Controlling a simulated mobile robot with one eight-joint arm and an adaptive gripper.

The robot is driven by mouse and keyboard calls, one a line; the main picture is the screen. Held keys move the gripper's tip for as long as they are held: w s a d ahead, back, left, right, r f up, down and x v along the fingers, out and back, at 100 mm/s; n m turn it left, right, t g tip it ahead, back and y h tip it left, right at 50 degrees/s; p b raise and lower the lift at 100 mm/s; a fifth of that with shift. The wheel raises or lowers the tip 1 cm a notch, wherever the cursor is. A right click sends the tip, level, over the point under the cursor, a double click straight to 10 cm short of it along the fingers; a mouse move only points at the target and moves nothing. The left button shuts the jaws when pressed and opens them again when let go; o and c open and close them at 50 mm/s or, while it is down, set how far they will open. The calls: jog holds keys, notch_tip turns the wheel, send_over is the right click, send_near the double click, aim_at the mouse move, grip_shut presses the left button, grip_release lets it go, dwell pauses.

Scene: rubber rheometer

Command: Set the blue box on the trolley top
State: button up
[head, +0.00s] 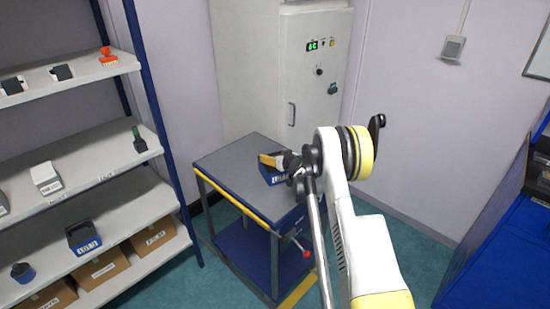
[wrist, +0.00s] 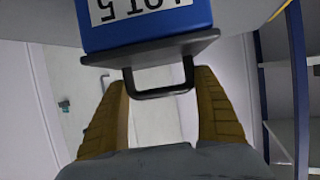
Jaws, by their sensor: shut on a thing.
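The blue box (head: 270,177) has a white label and shows over the middle of the trolley's grey top (head: 232,160). Whether it touches the top or hangs just above it, I cannot tell. In the wrist view the blue box (wrist: 150,32) is at the top, its label upside down, with a grey plate and a dark handle below the label. My gripper (head: 273,160) is at the box, and its yellow-brown fingers (wrist: 162,105) are shut on it at the handle. My gripper and arm hide part of the box's right side.
A grey cabinet (head: 314,70) stands behind the trolley. Shelves (head: 110,180) at left hold another blue box (head: 83,238), cartons (head: 104,268) and small items. The trolley has a blue lower shelf (head: 245,252). Its top is bare around the box. Blue furniture (head: 495,260) stands at right.

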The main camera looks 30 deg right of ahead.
jog(key=shift+r, duration=0.15)
jog(key=o, duration=1)
jog(key=shift+f, duration=0.25)
jog(key=o, duration=0.4)
jog(key=shift+s+r, duration=0.1)
jog(key=shift+c, duration=0.2)
jog(key=shift+r, duration=0.1)
